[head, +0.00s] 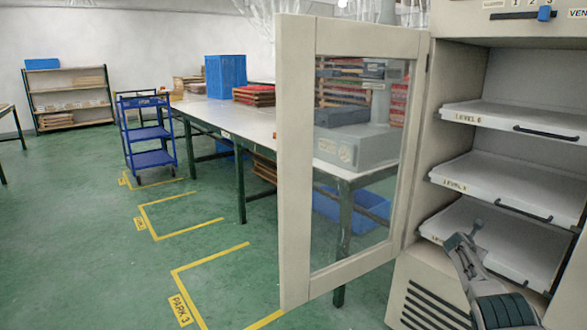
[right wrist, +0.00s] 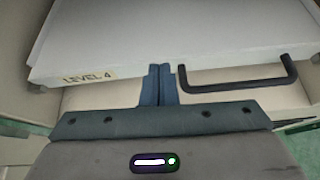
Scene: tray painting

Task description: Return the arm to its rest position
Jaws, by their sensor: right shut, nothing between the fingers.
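My right arm reaches up from the lower right of the head view. Its gripper (head: 466,236) is in front of the lowest visible cabinet tray (head: 517,238). In the right wrist view the two fingers (right wrist: 158,72) are together with nothing between them. The white tray labelled LEVEL 4 (right wrist: 200,38) lies just beyond the fingertips. Its black handle (right wrist: 240,88) is right of the fingers, apart from them. I cannot tell whether the fingertips touch the tray edge. My left gripper is not in view.
The cabinet's glazed door (head: 296,160) stands open, left of my right arm. Two more trays sit above, the middle (head: 510,178) and the upper (head: 520,118). A long table (head: 235,115) and a blue cart (head: 150,134) are farther back.

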